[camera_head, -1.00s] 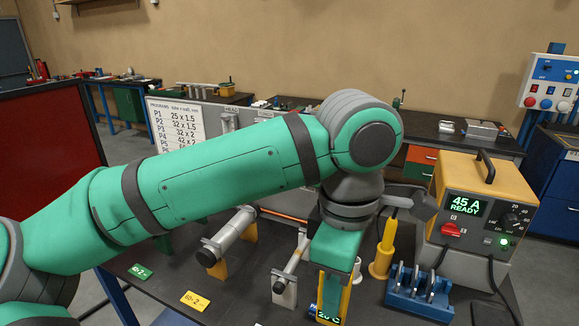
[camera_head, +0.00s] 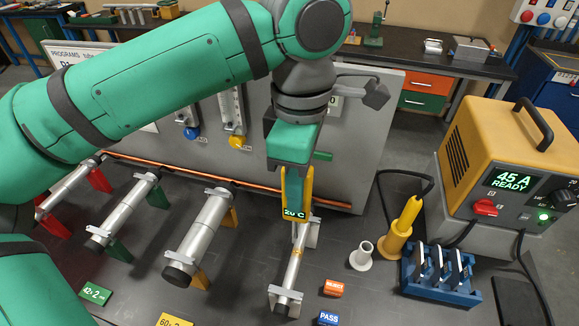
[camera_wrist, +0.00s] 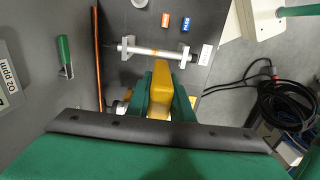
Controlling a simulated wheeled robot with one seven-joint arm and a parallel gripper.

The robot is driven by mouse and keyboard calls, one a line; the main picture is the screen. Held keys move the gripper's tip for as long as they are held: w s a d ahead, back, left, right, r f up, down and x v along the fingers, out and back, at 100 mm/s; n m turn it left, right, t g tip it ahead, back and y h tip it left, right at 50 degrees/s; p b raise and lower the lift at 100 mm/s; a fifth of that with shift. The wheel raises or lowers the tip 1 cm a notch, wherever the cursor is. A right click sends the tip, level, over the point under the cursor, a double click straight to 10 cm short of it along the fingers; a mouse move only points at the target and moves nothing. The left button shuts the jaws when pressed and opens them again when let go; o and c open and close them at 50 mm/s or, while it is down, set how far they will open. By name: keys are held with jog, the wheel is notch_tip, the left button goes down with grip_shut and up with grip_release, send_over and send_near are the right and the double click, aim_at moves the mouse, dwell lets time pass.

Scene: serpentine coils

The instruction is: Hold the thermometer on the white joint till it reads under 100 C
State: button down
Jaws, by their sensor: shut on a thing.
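My gripper (camera_head: 292,178) is shut on the yellow thermometer (camera_head: 296,207), whose display reads 20 C. In the wrist view my gripper (camera_wrist: 160,95) has green fingers on both sides of the yellow thermometer body (camera_wrist: 161,78). The white joint is the bright tube on white stands (camera_head: 293,262); it also shows in the wrist view (camera_wrist: 150,51), lying across just beyond the thermometer. In the head view the thermometer hangs over the tube's far end. Its tip is hidden, so I cannot tell whether it touches the tube.
Tubes on yellow (camera_head: 203,235), green (camera_head: 128,211) and red stands lie to the left. A yellow torch holder (camera_head: 401,235), a blue rack (camera_head: 440,285) and the 45 A power unit (camera_head: 480,150) stand right. REJECT (camera_head: 334,288) and PASS (camera_head: 328,318) blocks lie near the tube.

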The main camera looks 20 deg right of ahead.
jog(key=shift+f, duration=4.5)
dwell(0.7)
jog(key=shift+r, duration=3.05)
